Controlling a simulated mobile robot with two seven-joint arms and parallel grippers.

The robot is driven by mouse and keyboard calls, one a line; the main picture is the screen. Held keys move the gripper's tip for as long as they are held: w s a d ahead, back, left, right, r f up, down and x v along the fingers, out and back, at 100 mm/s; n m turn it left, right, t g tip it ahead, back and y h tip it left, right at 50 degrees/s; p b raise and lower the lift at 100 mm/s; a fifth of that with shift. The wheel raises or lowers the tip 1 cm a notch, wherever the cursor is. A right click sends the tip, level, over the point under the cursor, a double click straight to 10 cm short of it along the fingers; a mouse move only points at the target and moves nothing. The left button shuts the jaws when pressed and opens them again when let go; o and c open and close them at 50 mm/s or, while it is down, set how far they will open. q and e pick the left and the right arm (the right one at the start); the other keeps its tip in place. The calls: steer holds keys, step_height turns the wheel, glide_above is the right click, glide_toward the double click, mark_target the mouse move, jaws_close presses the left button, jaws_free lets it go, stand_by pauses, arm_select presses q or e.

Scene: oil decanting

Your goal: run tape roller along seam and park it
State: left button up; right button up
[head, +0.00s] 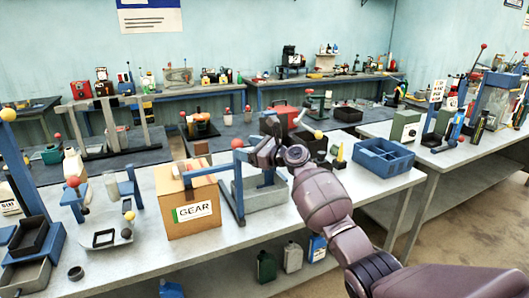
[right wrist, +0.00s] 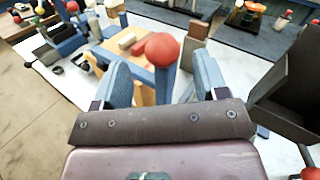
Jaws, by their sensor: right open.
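A cardboard carton (head: 196,211) marked GEAR stands on the front bench, and its tan top (right wrist: 108,50) shows in the right wrist view. A blue post-and-bar device with a red ball knob (head: 237,143) stands at the carton's right side. The bar reaches over the carton's top. My right gripper (head: 268,150) is beside the knob. In the right wrist view its blue-grey fingers (right wrist: 163,85) are spread, with the red ball (right wrist: 163,48) and blue post between and beyond them. I cannot tell whether they touch. The seam is not clear. My left gripper is out of view.
A blue divided tray (head: 383,157) is farther right. A white fixture with blue uprights (head: 104,215) and dark trays (head: 29,237) crowd the left. Free bench top lies in front of the tray.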

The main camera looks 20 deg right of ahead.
steer(key=v, duration=0.6)
steer(key=shift+s+d, duration=0.2)
steer(key=shift+s, duration=0.15)
steer(key=shift+f, duration=0.15)
